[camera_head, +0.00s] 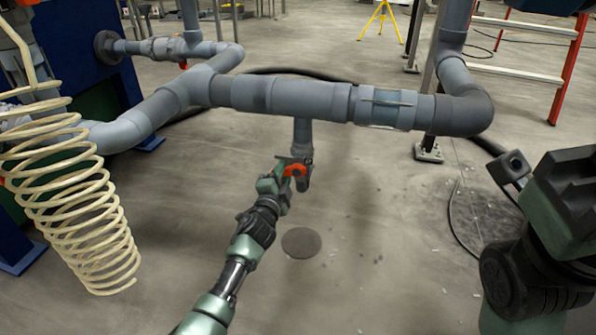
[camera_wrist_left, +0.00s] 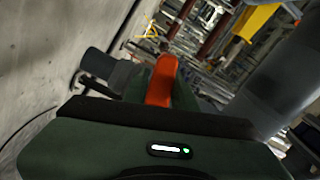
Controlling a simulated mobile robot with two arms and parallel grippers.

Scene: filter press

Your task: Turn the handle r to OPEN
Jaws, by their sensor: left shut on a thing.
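A red-orange valve handle (camera_head: 296,170) sits on a short grey pipe (camera_head: 303,135) that drops from the large horizontal pipe. My left gripper (camera_head: 285,172) reaches up from below and is shut on the handle. In the left wrist view the handle (camera_wrist_left: 161,80) stands up beyond the dark green gripper body, with the grey valve end (camera_wrist_left: 103,68) beside it. The gripper body hides the lower part of the handle there. My right arm shows at the right edge, but its fingertips cannot be made out.
The grey horizontal pipe (camera_head: 300,100) runs across above the valve. A cream coiled hose (camera_head: 75,200) hangs at the left by blue equipment (camera_head: 75,45). Another small red handle (camera_head: 183,65) is on the upper left pipe. The floor below the valve is clear around a round cover (camera_head: 301,243).

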